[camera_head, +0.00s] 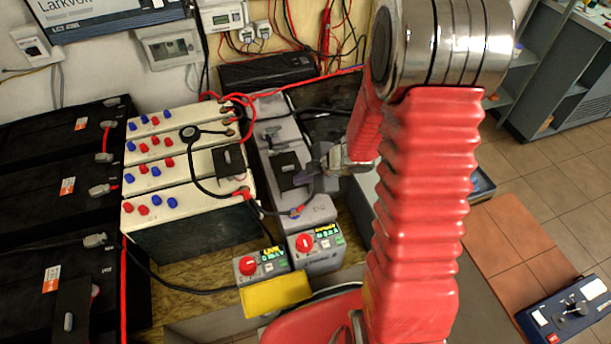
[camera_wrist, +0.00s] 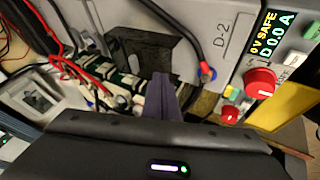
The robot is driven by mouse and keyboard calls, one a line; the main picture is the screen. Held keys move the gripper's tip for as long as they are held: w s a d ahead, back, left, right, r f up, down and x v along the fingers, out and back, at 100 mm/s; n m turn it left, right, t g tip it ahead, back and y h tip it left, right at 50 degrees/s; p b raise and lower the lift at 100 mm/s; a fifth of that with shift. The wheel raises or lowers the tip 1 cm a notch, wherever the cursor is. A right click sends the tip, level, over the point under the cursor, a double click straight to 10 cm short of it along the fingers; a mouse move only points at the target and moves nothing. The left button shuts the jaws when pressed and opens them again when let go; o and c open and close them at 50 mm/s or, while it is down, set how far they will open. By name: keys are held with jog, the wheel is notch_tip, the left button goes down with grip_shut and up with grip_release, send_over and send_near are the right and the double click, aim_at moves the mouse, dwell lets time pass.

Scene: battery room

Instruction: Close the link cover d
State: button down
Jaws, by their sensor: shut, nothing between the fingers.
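The link cover d appears to be the black plate with a small grey handle (camera_head: 288,172) on the long grey battery (camera_head: 312,211) in the head view. A black plate (camera_wrist: 135,50) also shows on the grey unit marked D-2 (camera_wrist: 222,42) in the wrist view. I cannot tell its exact tilt. My gripper (camera_head: 319,171) is shut and empty, just right of the plate in the head view. In the wrist view its purple-grey fingertips (camera_wrist: 163,80) overlap the plate's lower edge; contact cannot be told. My wrist hides the lower part of that view.
White batteries (camera_head: 180,165) with red and blue caps stand left, with another black cover (camera_head: 229,160). Cables cross the batteries. Two meters with red knobs (camera_head: 262,268) (camera_head: 318,248) stand in front, by a yellow block (camera_head: 275,295).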

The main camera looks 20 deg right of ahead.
aim_at(287, 171)
jog(key=shift+x, duration=1)
jog(key=shift+w, duration=2)
jog(key=shift+a, duration=0.1)
jog(key=shift+w, duration=0.5)
jog(key=w, duration=1.5)
jog(key=shift+w, duration=0.65)
